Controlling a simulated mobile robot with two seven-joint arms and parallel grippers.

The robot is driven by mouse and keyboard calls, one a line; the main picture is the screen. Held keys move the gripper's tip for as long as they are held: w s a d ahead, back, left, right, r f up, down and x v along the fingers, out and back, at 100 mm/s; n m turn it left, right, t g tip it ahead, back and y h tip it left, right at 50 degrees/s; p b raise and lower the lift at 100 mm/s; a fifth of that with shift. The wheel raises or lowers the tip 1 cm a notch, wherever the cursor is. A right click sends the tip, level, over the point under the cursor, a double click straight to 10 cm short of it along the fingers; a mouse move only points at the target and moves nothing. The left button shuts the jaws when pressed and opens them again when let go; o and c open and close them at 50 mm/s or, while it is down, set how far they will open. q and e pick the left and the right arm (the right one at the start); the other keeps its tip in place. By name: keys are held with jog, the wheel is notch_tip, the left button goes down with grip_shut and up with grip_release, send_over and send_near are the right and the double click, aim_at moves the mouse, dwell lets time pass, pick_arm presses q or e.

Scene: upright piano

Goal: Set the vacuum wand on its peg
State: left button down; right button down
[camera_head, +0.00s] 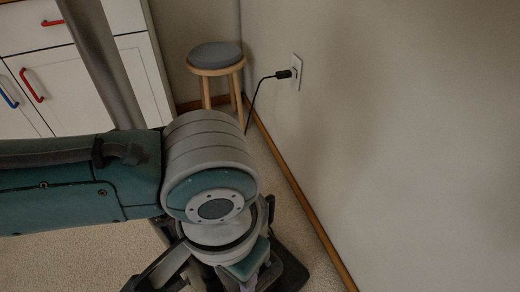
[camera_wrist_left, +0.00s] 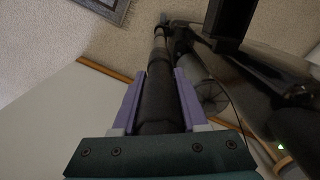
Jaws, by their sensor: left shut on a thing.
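The vacuum wand (camera_wrist_left: 158,88) is a dark tube in the left wrist view, running from between my fingers up toward the top of the picture. My left gripper (camera_wrist_left: 160,80) has purple fingers on both sides of the wand and is shut on it. I cannot make out the peg in either view. My right gripper is not in view.
A bare wall (camera_head: 400,130) with a wooden skirting board fills the right side. A plug with a black cord sits in a wall outlet (camera_head: 297,72). A round stool (camera_head: 215,56) stands in the corner beside white cabinets (camera_head: 140,70). A grey-bordered flat piece (camera_wrist_left: 105,8) shows in the wrist view.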

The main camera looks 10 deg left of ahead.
pick_arm(q)
jog(key=shift+p, duration=0.5)
dwell(0.9)
jog(key=shift+f+b, duration=1.9)
jog(key=shift+f, duration=1)
jog(key=shift+p, duration=0.8)
dwell(1.4)
